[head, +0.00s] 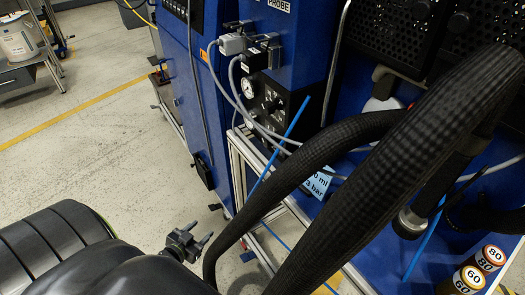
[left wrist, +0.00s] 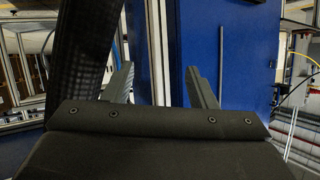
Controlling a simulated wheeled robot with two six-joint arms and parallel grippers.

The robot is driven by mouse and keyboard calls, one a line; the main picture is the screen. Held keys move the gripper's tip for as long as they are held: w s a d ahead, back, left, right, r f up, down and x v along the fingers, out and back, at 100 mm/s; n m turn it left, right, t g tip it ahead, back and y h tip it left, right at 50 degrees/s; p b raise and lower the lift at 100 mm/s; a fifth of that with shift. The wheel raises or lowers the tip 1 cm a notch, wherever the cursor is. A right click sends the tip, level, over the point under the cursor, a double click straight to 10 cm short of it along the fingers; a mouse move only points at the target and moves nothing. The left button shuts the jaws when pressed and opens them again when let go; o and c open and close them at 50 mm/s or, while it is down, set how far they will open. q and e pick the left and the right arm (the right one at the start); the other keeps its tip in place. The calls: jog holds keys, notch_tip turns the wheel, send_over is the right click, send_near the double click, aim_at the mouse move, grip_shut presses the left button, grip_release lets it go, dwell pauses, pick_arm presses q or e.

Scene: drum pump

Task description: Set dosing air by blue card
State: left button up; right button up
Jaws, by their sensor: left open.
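A light-blue card (head: 319,183) is on the pump station behind the black hoses. Its visible print ends in "0 ml" and "3 bar"; the rest is hidden. A black panel with a small round gauge (head: 247,88) and a dark dial knob (head: 271,103) is on the blue cabinet (head: 296,50), upper middle. My left gripper (head: 203,239) is open and empty, low in the head view, below and left of the panel and apart from it. Its two fingers (left wrist: 159,72) also show in the left wrist view, with blue cabinet beyond. My right gripper is not in view.
Thick black ribbed hoses (head: 360,190) cross the right half and hide part of the station. Thin blue tubes (head: 286,137) and grey cables run near the panel. Floor (head: 130,150) at left is clear.

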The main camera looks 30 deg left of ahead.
pick_arm(q)
jog(key=w+r+m+t+h+b, duration=0.2)
jog(key=w+r+t, duration=0.25)
jog(key=r, duration=0.55)
jog(key=m+t+h+b, duration=0.2)
jog(key=m+t+h, duration=0.15)
jog(key=h, duration=0.45)
send_near(265, 144)
jog(key=p+x, duration=0.1)
jog(key=x, duration=0.8)
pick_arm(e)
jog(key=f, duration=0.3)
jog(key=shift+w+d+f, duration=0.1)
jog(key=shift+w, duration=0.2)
pick_arm(q)
jog(key=shift+c, duration=0.3)
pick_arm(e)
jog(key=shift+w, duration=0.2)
pick_arm(q)
jog(key=shift+a, duration=0.1)
jog(key=shift+c, duration=1.1)
jog(key=shift+g, duration=0.3)
jog(key=c, duration=0.7)
jog(key=shift+m, duration=0.25)
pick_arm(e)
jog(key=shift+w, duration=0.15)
